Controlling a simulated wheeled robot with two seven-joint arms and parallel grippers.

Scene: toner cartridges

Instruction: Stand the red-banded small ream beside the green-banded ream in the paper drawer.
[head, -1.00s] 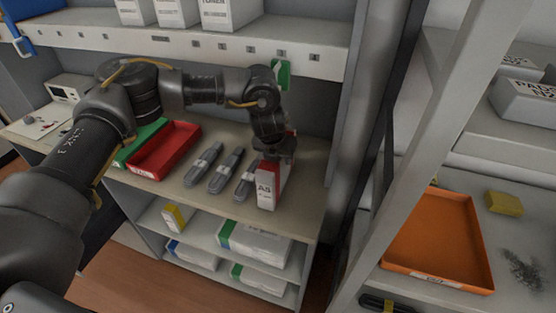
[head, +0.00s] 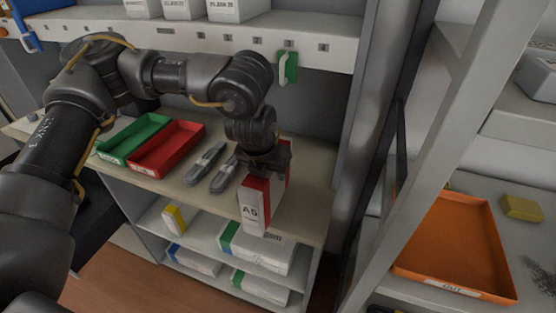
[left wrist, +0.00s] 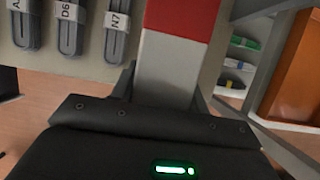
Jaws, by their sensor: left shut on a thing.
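The red-banded small ream (head: 254,206), white with a red band and marked "A5", is upright in my left gripper (head: 264,161), which is shut on its top. It hangs at the counter's front edge, apparently above the counter. In the left wrist view the ream (left wrist: 172,65) shows its red band and white side between the fingers. White packs with green ends lie on the shelves below; the upper one (head: 262,248) may be the green-banded ream, but I cannot tell. I cannot make out a paper drawer. My right gripper is not in view.
On the counter (head: 198,192) are a green tray (head: 133,137), a red tray (head: 168,149) and grey cartridges (head: 205,163). A yellow-banded pack (head: 174,219) stands on the shelf below. An orange tray (head: 455,245) lies on the right rack, whose post (head: 425,165) stands between.

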